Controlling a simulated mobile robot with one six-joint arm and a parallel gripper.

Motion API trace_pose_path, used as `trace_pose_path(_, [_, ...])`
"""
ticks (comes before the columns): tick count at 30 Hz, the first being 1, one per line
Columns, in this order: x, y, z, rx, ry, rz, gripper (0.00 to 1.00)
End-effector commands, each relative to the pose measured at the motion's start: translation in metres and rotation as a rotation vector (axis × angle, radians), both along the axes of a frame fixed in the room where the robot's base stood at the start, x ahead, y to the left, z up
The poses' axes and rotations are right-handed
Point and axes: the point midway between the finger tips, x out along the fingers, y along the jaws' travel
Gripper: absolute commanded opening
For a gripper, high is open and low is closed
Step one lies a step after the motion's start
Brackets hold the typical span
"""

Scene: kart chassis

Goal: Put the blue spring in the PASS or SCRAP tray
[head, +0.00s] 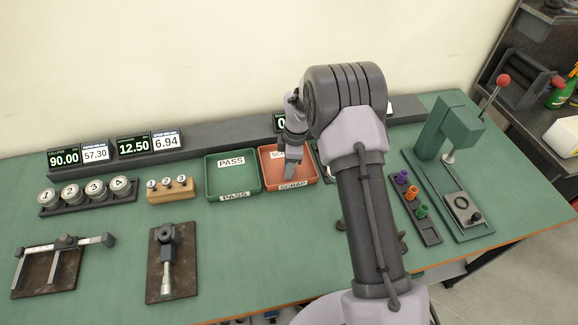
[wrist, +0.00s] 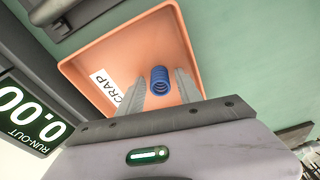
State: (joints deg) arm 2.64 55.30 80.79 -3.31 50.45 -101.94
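The blue spring (wrist: 160,80) shows in the wrist view inside the outline of the orange SCRAP tray (wrist: 85,66), between my two fingers. My gripper (wrist: 161,84) is open, with a gap on each side of the spring. I cannot tell for sure whether the spring rests on the tray floor. In the head view my gripper (head: 289,172) reaches down over the SCRAP tray (head: 308,178), and the spring is hidden there. The green PASS tray (head: 232,178) stands just left of it and looks empty.
Numbered weights (head: 90,194) and a wooden block of small pieces (head: 171,188) stand left of the trays. A green press (head: 446,135) and a rack of coloured parts (head: 415,205) stand right. A ledge with displays (head: 120,145) runs behind. The bench front is partly clear.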

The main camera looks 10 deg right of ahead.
Motion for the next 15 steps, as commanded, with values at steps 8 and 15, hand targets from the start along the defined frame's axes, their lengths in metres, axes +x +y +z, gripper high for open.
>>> trace_pose_path(8, [0.0, 0.0, 0.001, 0.0, 0.0, 0.0, 0.46])
trace_pose_path(15, [0.0, -0.005, 0.046, 0.0, -0.004, -0.001, 0.46])
